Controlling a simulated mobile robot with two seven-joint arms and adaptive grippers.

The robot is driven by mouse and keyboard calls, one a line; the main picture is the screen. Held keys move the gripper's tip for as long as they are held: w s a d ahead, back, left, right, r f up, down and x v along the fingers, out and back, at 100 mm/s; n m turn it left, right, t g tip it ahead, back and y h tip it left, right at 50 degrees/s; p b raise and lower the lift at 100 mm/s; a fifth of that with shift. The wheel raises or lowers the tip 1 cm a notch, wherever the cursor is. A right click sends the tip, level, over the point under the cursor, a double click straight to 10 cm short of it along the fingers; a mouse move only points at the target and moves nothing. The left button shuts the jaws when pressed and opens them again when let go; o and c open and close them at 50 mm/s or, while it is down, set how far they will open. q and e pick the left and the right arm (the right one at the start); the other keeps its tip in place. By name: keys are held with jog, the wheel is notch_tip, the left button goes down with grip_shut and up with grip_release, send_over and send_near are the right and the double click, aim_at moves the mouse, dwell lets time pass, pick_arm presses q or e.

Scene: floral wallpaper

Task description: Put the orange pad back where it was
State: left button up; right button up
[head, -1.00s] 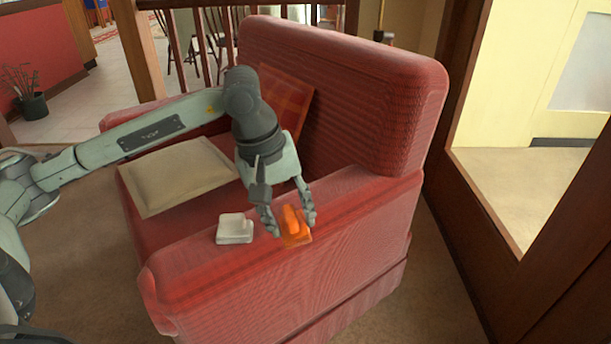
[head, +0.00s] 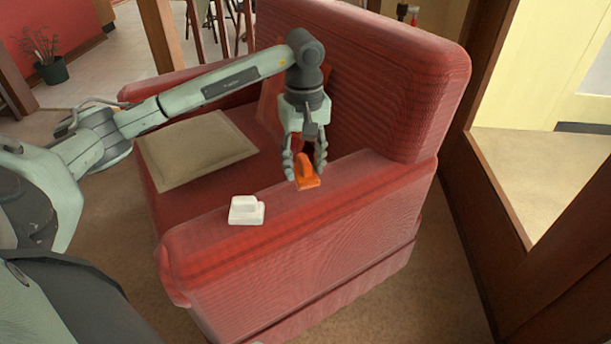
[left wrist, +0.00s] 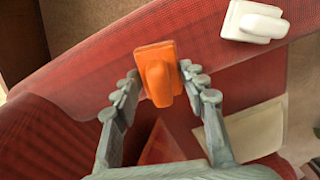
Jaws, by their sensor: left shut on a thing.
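The orange pad (head: 307,180), a flat plate with a raised grip, is between the fingertips of my left gripper (head: 304,168) at the inner edge of the red armchair's near armrest. In the left wrist view the orange pad (left wrist: 155,62) sits between the two fingers of my left gripper (left wrist: 160,88), which are shut on its grip. I cannot tell whether its base touches the armrest. A similar white pad (head: 246,210) lies on the armrest (head: 220,255), left of the orange one; it also shows in the left wrist view (left wrist: 252,22). My right gripper is not in view.
A beige cushion (head: 195,150) lies on the seat. The chair's tall backrest (head: 385,75) rises behind my gripper, with an orange-red cushion (head: 268,108) partly hidden by my arm. A wooden door frame (head: 500,200) stands at the right. The armrest's top has free room.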

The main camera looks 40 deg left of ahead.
aim_at(305, 175)
pick_arm(q)
jog(key=shift+w+d+f, duration=0.1)
jog(key=shift+w+f, duration=0.1)
notch_tip(305, 175, down, 4)
jog(key=shift+r, duration=0.1)
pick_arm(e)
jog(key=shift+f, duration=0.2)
pick_arm(q)
jog(key=o, duration=1)
jog(key=shift+r, duration=0.1)
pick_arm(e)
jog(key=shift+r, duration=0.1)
pick_arm(q)
jog(key=shift+r, duration=0.3)
notch_tip(305, 175, up, 11)
jog(key=shift+r, duration=0.15)
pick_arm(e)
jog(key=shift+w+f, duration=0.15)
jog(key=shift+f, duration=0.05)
pick_arm(q)
jog(key=shift+s, duration=0.1)
